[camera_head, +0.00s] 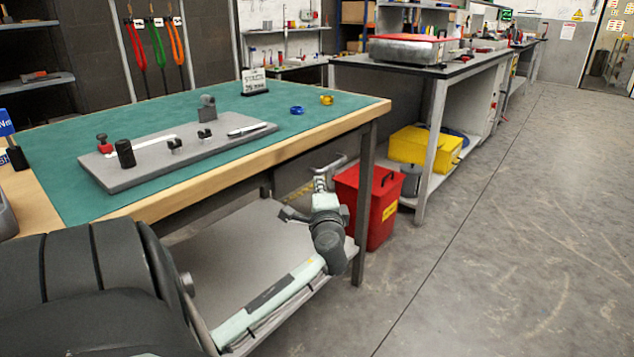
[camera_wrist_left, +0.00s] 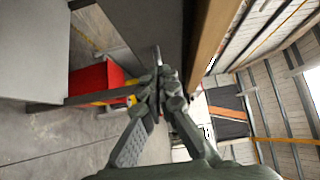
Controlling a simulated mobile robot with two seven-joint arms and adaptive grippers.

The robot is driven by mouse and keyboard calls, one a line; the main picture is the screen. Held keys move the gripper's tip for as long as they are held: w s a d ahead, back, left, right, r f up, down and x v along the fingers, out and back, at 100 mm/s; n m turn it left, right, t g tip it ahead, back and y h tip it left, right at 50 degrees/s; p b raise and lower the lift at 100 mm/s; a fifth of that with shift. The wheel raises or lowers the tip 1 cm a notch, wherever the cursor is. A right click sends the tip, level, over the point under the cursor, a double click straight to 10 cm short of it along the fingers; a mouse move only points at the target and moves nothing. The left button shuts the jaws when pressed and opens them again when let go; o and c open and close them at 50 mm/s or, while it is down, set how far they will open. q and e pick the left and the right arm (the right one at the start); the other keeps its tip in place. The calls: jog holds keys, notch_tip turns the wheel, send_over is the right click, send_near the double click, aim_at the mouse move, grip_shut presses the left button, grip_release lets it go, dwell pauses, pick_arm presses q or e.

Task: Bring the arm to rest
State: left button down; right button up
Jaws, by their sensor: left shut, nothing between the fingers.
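My left arm (camera_head: 270,298) reaches forward from the lower left, low beside the green-topped bench. Its left gripper (camera_head: 338,161) is below the height of the bench top, near the bench's right front leg. The left gripper is shut and empty. In the left wrist view its fingers (camera_wrist_left: 158,75) meet at their tips with nothing between them. I cannot tell the exact gap between the gripper and the bench leg. My right gripper is not in view.
The bench (camera_head: 230,173) holds a grey fixture board (camera_head: 165,155), a blue ring (camera_head: 297,110) and a yellow ring (camera_head: 327,100). A red bin (camera_head: 368,212) stands just right of the gripper; it also shows in the left wrist view (camera_wrist_left: 88,80). Open floor (camera_head: 500,240) lies right.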

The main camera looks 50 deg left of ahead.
pick_arm(q)
jog(key=v, duration=0.8)
jog(key=shift+f, duration=0.15)
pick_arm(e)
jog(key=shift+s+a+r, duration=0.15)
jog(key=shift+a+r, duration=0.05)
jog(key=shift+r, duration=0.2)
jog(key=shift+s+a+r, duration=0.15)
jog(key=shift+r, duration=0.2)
